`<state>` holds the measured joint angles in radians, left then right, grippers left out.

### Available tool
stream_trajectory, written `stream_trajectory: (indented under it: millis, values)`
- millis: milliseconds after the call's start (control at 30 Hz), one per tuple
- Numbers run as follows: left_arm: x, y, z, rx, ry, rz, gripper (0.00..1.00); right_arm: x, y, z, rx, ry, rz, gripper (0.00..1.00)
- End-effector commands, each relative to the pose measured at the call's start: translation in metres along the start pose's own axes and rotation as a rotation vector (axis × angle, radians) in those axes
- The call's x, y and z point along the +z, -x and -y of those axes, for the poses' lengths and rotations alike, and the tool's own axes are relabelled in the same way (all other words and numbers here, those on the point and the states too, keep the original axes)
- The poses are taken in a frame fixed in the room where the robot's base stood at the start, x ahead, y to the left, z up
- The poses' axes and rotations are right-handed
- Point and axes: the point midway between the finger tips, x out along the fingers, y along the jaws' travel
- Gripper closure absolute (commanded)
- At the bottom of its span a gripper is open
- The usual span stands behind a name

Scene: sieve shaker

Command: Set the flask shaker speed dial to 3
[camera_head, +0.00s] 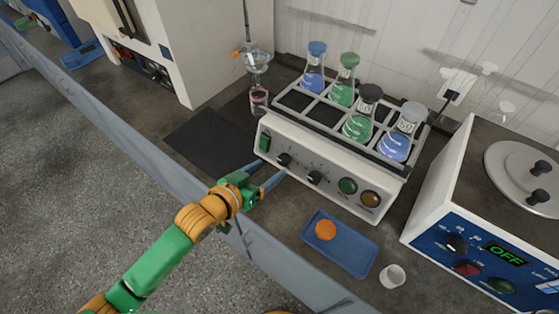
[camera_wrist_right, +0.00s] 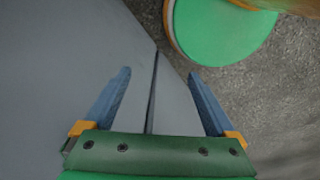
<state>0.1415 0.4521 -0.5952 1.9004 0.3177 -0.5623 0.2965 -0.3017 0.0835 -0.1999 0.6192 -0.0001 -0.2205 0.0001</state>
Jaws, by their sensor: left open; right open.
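The flask shaker (camera_head: 322,190) is a white box with a rack holding several stoppered flasks. Its front panel has two black dials, a left dial (camera_head: 284,159) and a right dial (camera_head: 314,178). The scale marks are too small to read, so I cannot tell either setting or which dial is speed. My left gripper (camera_head: 273,168) is open in front of the panel's left part, its blue fingers pointing at the left dial. Contact with the dial cannot be made out. My right gripper (camera_wrist_right: 160,73) is open and empty in the right wrist view, over a grey surface.
A green switch (camera_head: 264,142) and green and amber round parts sit on the shaker panel. A blue tray (camera_head: 350,255) with an orange disc and a white cup (camera_head: 393,276) stand in front. A blue-panelled device (camera_head: 470,255) reading OFF is at right. A dark mat (camera_head: 210,141) lies left.

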Motion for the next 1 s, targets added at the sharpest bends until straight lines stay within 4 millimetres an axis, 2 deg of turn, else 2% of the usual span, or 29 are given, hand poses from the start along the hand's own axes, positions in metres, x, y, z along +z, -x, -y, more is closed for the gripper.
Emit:
stream_trajectory:
  millis: [133, 300, 667, 900, 933, 1000]
  values:
    - [0.000, -0.032, 0.000, -0.001, 0.001, -0.001, 0.28, 0.000, -0.004, 0.000, 0.000, 0.000, -0.001, 0.09]
    - [0.001, -0.055, 0.000, 0.000, 0.001, 0.000, 0.28, -0.001, -0.007, 0.001, -0.001, -0.001, -0.002, 0.09]
    - [0.001, -0.062, 0.000, -0.001, 0.000, 0.002, 0.28, -0.002, -0.007, 0.003, -0.005, -0.002, -0.004, 0.09]
    - [0.001, -0.062, 0.000, -0.002, 0.000, 0.002, 0.93, -0.002, -0.007, 0.003, -0.005, -0.002, -0.005, 0.09]
    - [0.001, -0.062, 0.000, -0.002, 0.000, 0.002, 1.00, -0.002, -0.007, 0.003, -0.005, -0.002, -0.005, 0.09]
    - [0.001, -0.062, 0.000, -0.002, 0.000, 0.002, 1.00, -0.002, -0.007, 0.003, -0.005, -0.002, -0.005, 0.09]
